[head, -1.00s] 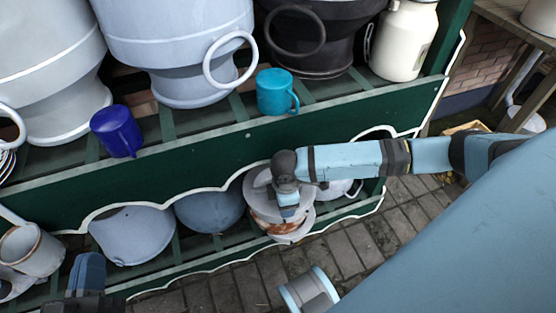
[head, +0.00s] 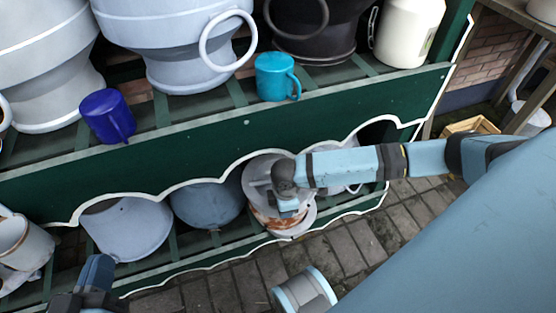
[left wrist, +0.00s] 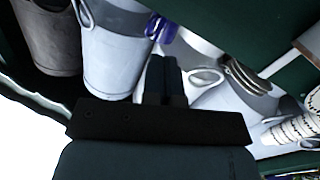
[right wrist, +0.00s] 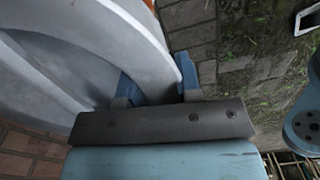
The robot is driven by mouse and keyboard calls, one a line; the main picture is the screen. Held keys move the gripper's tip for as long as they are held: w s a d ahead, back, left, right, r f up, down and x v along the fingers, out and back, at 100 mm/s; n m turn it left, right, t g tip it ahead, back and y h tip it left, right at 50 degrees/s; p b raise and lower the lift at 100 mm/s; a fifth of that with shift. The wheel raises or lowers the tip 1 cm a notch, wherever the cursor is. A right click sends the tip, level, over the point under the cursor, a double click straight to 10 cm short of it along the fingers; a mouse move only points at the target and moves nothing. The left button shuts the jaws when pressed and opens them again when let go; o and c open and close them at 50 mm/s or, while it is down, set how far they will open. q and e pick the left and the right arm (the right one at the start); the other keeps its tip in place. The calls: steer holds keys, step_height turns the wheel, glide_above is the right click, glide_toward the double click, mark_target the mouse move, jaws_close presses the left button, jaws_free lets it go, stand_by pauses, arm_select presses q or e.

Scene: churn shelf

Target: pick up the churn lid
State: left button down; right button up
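The churn lid (head: 259,171) is a round, pale grey disc on top of a rusty, white-grey churn (head: 268,214) on the lower shelf. My right gripper (head: 290,209) hangs over its front right part and hides some of it. In the right wrist view, my right gripper (right wrist: 158,88) is open, with its blue fingertips apart on either side of a large grey rim (right wrist: 140,40). I cannot tell whether they touch it. My left gripper (head: 96,272) is low at the left, in front of the shelf. In the left wrist view its fingers (left wrist: 164,80) are together and empty.
A green shelf board (head: 230,140) with a wavy white edge runs above the lower shelf. Blue-grey vessels (head: 207,203) stand left of the churn. A turquoise mug (head: 274,76), a dark blue mug (head: 104,115) and large churns stand above.

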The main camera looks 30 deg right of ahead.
jaws_close()
steer(key=shift+r, duration=0.1)
